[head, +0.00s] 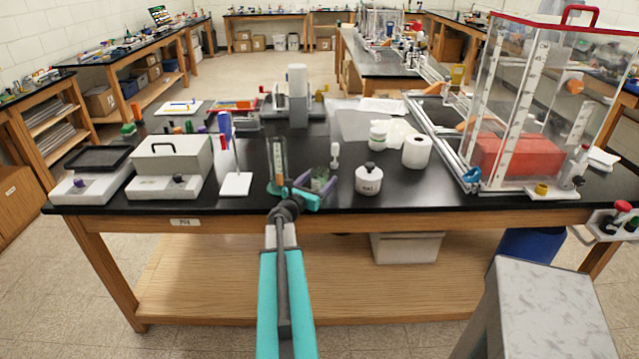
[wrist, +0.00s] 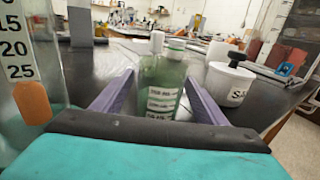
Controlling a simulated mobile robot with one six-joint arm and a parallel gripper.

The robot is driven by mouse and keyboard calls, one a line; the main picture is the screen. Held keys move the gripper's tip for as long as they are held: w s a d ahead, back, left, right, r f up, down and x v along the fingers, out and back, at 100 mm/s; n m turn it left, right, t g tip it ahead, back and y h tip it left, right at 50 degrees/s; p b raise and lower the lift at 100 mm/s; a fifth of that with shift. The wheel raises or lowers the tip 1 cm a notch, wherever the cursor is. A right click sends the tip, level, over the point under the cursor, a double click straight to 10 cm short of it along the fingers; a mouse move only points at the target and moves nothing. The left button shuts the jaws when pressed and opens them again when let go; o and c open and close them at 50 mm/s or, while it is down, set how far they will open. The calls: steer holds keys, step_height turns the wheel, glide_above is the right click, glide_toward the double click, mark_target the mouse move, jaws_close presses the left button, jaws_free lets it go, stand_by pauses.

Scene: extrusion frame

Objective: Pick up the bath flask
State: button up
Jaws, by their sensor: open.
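A green see-through flask (wrist: 162,92) with white printed labels stands in the middle of the wrist view; I take it to be the bath flask. My gripper (wrist: 160,82) is open, with one purple finger on each side of it. I see a gap between the flask and the fingers but cannot tell how deep it sits between them. In the head view my gripper (head: 316,185) is low over the black bench near its front edge. There the flask (head: 320,178) is small and partly hidden by the fingers.
A graduated tube (head: 278,158) with an orange part stands close on the left. A clear tank (head: 510,110) stands farther right.

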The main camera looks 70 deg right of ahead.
steer(key=shift+c, duration=0.5)
steer(key=c, duration=1.1)
steer(key=shift+r, duration=0.35)
